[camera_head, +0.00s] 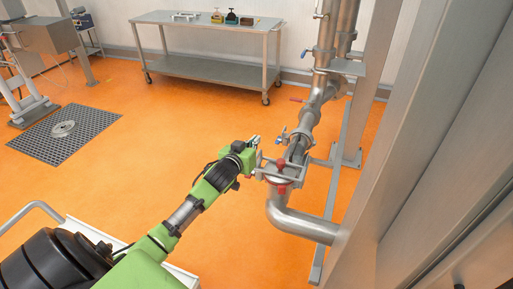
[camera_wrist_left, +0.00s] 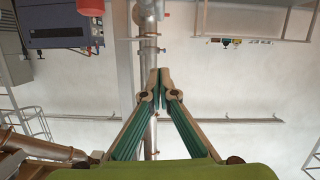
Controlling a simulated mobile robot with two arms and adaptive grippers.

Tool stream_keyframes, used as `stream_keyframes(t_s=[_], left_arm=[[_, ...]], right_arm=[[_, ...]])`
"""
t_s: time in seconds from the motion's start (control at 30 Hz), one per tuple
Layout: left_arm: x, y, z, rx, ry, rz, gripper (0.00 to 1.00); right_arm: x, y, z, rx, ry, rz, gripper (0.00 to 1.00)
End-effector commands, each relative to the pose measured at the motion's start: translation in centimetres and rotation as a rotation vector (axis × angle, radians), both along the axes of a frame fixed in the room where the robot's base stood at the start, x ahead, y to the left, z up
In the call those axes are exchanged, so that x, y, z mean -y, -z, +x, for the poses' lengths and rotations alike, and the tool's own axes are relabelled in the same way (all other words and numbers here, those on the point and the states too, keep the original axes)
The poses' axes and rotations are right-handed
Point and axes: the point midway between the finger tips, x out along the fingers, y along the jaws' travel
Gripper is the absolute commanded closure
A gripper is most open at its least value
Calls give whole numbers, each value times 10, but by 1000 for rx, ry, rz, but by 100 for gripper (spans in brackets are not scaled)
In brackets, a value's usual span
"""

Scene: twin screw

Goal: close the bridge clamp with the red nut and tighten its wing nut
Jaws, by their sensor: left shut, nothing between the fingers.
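The bridge clamp (camera_head: 268,173) is a grey metal frame on the pipe right of my left gripper. Red parts show on it, with a red nut (camera_head: 281,187) on its near side. I cannot tell from here whether the clamp is fully open or shut. My left gripper (camera_head: 256,141) is beside and just beyond the clamp, apart from the red nut. Its fingertips meet with nothing between them in the left wrist view (camera_wrist_left: 160,76). A red cylindrical part (camera_wrist_left: 90,7) is cut off at the top left there; I cannot tell what it is. My right gripper is out of view.
The steel pipe (camera_head: 300,226) bends right below the clamp. A steel post stands close on the right. A wheeled table (camera_head: 205,70) stands at the back.

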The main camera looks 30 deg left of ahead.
Motion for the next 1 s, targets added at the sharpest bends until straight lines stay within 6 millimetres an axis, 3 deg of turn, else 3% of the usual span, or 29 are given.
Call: stream_keyframes(t_s=[0.07, 0.1, 0.3, 0.77, 1.0], left_arm=[[-2, 3, 10, -1, 0, -1, 100], [0, 14, 8, -5, -1, -2, 100], [1, 36, 8, -2, -1, -1, 100], [2, 43, 8, 0, 0, 0, 100], [-9, 69, 5, -1, -1, -1, 100]], right_arm=[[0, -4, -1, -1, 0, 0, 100], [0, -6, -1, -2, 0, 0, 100], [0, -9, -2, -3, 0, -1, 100], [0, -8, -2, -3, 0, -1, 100], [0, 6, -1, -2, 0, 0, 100]])
